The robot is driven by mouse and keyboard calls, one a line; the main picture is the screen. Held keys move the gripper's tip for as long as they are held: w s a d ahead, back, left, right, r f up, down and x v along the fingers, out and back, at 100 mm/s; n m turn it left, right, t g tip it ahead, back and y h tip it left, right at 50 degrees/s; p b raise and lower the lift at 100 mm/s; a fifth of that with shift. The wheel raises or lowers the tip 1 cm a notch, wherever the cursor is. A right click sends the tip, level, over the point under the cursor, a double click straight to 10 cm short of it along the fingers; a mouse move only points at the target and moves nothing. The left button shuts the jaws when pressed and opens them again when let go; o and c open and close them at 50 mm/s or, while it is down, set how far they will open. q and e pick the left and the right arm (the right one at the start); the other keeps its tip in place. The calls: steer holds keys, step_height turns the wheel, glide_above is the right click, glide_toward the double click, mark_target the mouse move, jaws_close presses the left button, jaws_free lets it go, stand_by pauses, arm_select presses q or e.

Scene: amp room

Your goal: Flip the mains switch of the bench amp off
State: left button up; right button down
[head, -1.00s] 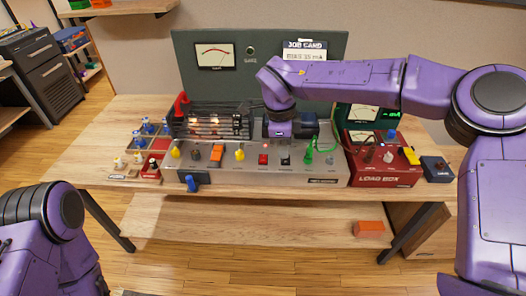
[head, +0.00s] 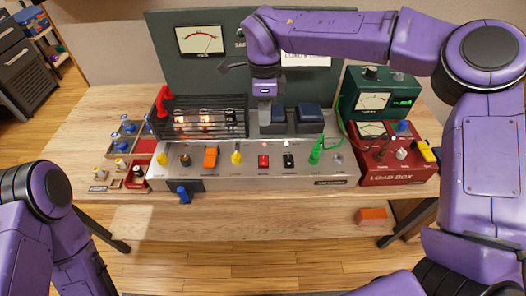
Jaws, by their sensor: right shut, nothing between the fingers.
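The bench amp (head: 215,182) is a long silver chassis on the bench, with glowing tubes (head: 205,122) behind a dark cage at its left. Its front panel carries a row of coloured controls, including a red rocker switch (head: 263,161) and a black switch (head: 288,160). The labels are too small to read, so I cannot tell which is the mains switch or its position. My right gripper (head: 264,119) points down, shut and empty, above and behind the red switch, apart from it. My left arm shows at lower left; its gripper is out of view.
A red load box (head: 395,178) and a green meter unit (head: 372,100) stand right of the amp. Dark transformer blocks (head: 309,118) stand near my right gripper. Small parts trays (head: 122,150) lie left.

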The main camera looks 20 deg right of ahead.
mark_target(264, 163)
steer(key=f, duration=0.4)
steer(key=s+f+p, duration=0.1)
steer(key=f, duration=0.4)
steer(key=f+p, duration=0.1)
steer(key=f, duration=0.4)
steer(key=shift+s+a, duration=0.2)
steer(key=shift+a, duration=0.05)
